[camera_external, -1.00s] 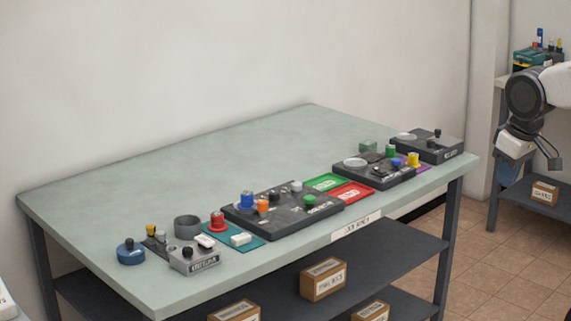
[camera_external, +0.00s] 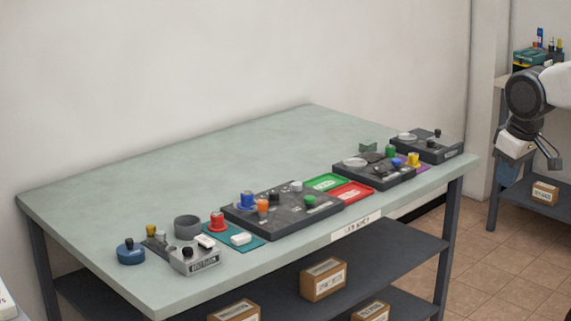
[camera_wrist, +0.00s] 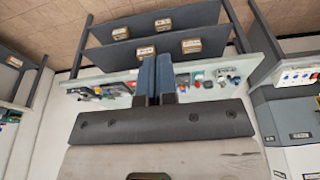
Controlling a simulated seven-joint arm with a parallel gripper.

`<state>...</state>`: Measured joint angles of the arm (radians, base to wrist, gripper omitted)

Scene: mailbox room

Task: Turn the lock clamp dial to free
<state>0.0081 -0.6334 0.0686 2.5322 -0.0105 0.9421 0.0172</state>
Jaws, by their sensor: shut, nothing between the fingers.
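The lock clamp dial cannot be singled out, because the labels are too small to read. Candidates in the external view are the knobs on the large dark panel (camera_external: 278,220) at mid-bench, the dark panel to its right (camera_external: 375,178), the far-right dark box (camera_external: 428,152), the grey box at front left (camera_external: 195,263) and the round blue unit (camera_external: 131,257). My gripper (camera_wrist: 157,75) shows in the wrist view with its two blue-grey fingers shut together and nothing between them. In the external view my wrist hangs at the right edge, well clear of the bench.
The green bench top (camera_external: 200,175) is bare at the back. A grey cup (camera_external: 187,234), a green tray (camera_external: 325,182) and a red tray (camera_external: 351,193) stand along its front. Boxes such as this one (camera_external: 323,278) sit on the lower shelves. Another shelf stands at right.

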